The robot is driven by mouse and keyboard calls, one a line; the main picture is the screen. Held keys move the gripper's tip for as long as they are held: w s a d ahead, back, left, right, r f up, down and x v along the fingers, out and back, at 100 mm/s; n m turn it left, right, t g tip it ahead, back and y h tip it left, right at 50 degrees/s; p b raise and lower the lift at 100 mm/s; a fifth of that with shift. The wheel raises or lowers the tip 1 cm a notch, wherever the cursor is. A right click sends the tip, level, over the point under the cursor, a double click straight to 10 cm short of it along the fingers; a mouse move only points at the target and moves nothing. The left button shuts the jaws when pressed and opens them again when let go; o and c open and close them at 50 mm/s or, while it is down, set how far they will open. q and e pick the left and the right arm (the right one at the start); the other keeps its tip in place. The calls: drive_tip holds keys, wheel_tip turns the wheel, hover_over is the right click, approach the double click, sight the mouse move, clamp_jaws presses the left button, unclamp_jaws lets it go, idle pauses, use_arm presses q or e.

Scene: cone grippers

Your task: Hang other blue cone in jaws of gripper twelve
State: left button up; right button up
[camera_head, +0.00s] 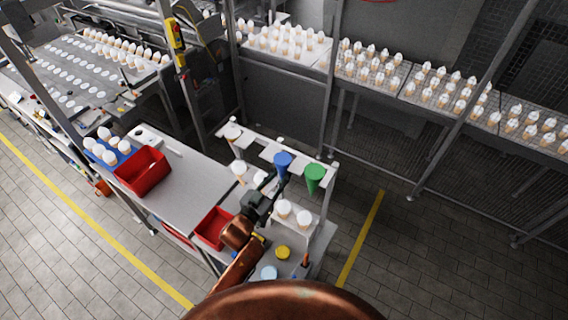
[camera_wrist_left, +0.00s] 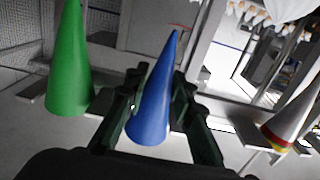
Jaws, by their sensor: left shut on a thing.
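My left gripper (camera_head: 276,184) is shut on a blue cone (camera_head: 283,163). It holds the cone at the white rack, between the slotted plates. In the left wrist view the same blue cone (camera_wrist_left: 154,98) lies between the two dark fingers (camera_wrist_left: 158,112). A green cone (camera_head: 315,176) hangs at the right end of the rack, and it also shows in the left wrist view (camera_wrist_left: 70,62). I cannot tell whether the blue cone touches the rack's jaws. No second blue cone shows. My right gripper is not in view.
A white cone with coloured bands (camera_wrist_left: 294,118) sits on the other side in the wrist view. The white rack bar (camera_head: 258,146) stands behind a lower shelf with white-topped cones (camera_head: 304,217). Red bins (camera_head: 142,171) are on the table to the left.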

use_arm(q)
drive_tip(key=p+v, duration=0.3)
drive_tip(key=v, duration=0.4)
idle(0.9)
idle(0.5)
